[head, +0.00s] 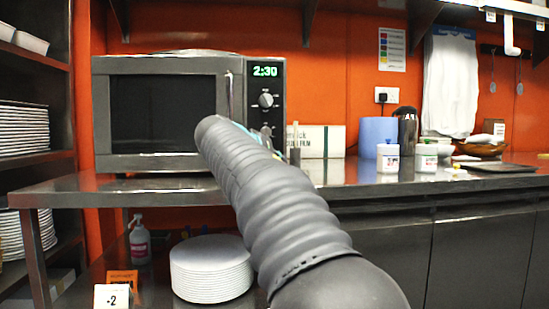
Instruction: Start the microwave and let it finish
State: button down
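The microwave (160,110) stands on a steel counter at left centre, its dark door shut. Its green display (265,71) reads 2:30. A round knob (266,100) sits below the display on the control panel. My grey arm reaches up from the bottom of the view towards the lower part of the panel and covers part of it. My gripper (280,143) is mostly hidden behind the arm's end, with only small bits showing near the panel's lower right. I cannot tell whether it touches anything or whether its fingers are apart.
A white box (322,141), a blue cylinder (377,134) and small white tubs (388,157) stand on the counter right of the microwave. Plates (210,270) are stacked on the shelf below. A shelf rack (38,155) stands at left. A shelf overhangs above.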

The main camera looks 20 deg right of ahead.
jog(key=w+p, duration=0.1)
jog(key=w+d, duration=0.1)
jog(key=w, duration=0.1)
jog(key=w+p, duration=0.1)
jog(key=w, duration=0.1)
jog(key=shift+d+r+p, duration=0.15)
jog(key=shift+d+p, duration=0.1)
jog(key=shift+p, duration=0.05)
jog(key=shift+w+d+f+p, duration=0.2)
jog(key=shift+w+p, duration=0.2)
jog(key=shift+w, duration=0.4)
dwell(0.6)
jog(key=shift+w+d, duration=0.15)
jog(key=shift+w, duration=0.25)
